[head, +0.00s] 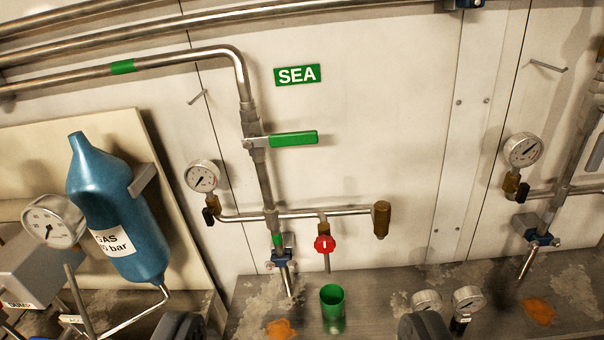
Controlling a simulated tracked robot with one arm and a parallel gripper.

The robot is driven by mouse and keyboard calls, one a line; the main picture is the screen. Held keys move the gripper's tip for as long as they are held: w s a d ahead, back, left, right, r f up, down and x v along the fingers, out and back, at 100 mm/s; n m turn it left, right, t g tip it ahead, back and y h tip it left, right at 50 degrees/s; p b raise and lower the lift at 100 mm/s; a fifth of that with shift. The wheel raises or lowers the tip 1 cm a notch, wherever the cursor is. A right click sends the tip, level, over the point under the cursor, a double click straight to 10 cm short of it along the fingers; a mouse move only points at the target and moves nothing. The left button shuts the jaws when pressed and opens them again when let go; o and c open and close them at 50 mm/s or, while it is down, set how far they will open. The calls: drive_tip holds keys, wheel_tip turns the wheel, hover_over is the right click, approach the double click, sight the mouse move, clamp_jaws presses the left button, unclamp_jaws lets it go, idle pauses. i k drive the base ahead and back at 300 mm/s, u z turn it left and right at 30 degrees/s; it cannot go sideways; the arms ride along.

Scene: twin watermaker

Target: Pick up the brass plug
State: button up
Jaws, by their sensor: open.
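A brass-brown plug (381,220) hangs upright at the right end of a short horizontal pipe (345,212), under the green SEA sign (297,75). It is the piece that looks most like the brass plug. My gripper (302,328) shows only as two dark fingertips at the bottom edge, set wide apart. It is open and well below the plug in the picture, apart from it. I see nothing held between the fingers; most of the gripper is out of view.
A red-knobbed valve (324,244) and a green-handled valve (292,139) are left of the plug. A green cup (333,305) and loose gauges (467,299) stand on the stained bench (380,288). A blue gas bottle (115,205) is at left. Bare wall lies right of the plug.

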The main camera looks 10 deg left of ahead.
sight(383, 209)
drive_tip(key=u, duration=0.4)
drive_tip(key=i, duration=1.25)
drive_tip(key=z, duration=1)
